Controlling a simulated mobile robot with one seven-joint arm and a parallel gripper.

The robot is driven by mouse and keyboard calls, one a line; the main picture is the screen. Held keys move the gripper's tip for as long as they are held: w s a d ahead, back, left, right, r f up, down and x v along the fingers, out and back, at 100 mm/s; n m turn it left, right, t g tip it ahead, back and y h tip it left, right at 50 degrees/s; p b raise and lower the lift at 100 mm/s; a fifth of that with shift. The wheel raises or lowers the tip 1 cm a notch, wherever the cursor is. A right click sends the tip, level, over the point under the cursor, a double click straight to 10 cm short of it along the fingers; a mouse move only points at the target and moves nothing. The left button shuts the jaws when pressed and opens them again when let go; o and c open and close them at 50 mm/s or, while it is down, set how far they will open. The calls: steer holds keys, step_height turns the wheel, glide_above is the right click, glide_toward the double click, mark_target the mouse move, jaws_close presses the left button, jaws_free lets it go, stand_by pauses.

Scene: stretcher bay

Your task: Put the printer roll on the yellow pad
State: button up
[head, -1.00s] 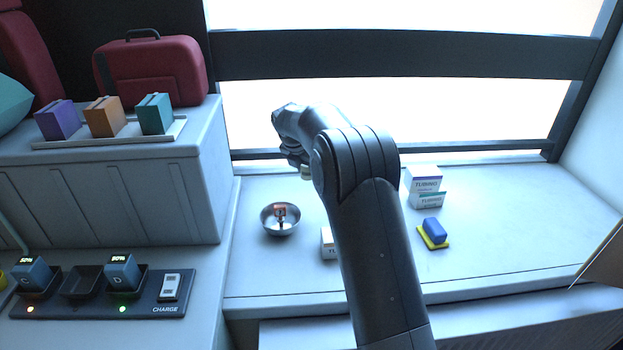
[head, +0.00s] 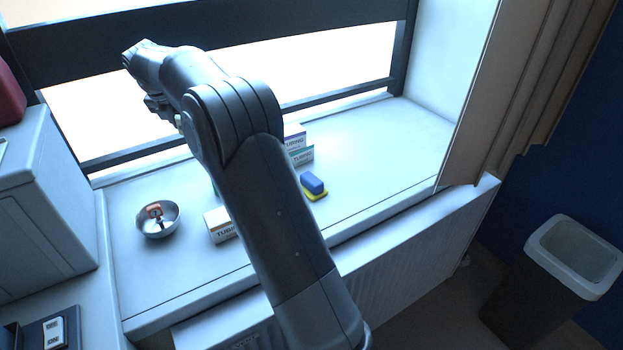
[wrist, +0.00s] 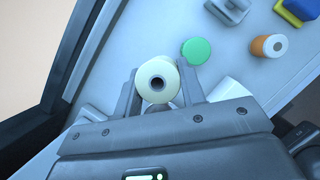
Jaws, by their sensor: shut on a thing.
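The printer roll (wrist: 157,76), pale cream with a dark hollow core, is held between the two fingers of my gripper (wrist: 158,88) in the wrist view. In the head view my gripper (head: 163,108) is at the upper left, above the sill near the window, and a little of the cream roll (head: 178,120) shows under it. The yellow pad (head: 317,195) lies on the sill right of my arm, with a blue block (head: 313,182) on top of it. In the wrist view the yellow pad (wrist: 287,15) is at the upper right, partly under the blue block.
Tubing boxes (head: 298,148) stand behind the pad, and another (head: 220,226) is left of my arm. A metal bowl (head: 158,219) holds a small item. A green cylinder (wrist: 196,50) and an orange-and-white one (wrist: 268,45) show on the sill. The sill right of the pad is clear.

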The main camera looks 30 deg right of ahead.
steer(key=s+d+m, duration=0.1)
steer(key=s+d, duration=0.4)
steer(key=d, duration=0.6)
steer(key=s+d+m, duration=0.1)
steer(key=s+d, duration=0.5)
steer(key=d, duration=0.6)
steer(key=s+d+m+g+h, duration=0.1)
steer(key=s+d+m, duration=0.1)
steer(key=s+d, duration=1.25)
glide_above(314, 176)
steer(key=s+a, duration=0.1)
step_height(314, 176, down, 12)
steer(key=shift+a+f, duration=0.1)
steer(key=shift+a, duration=0.05)
steer(key=shift+w+a+f, duration=0.15)
steer(key=shift+f, duration=2)
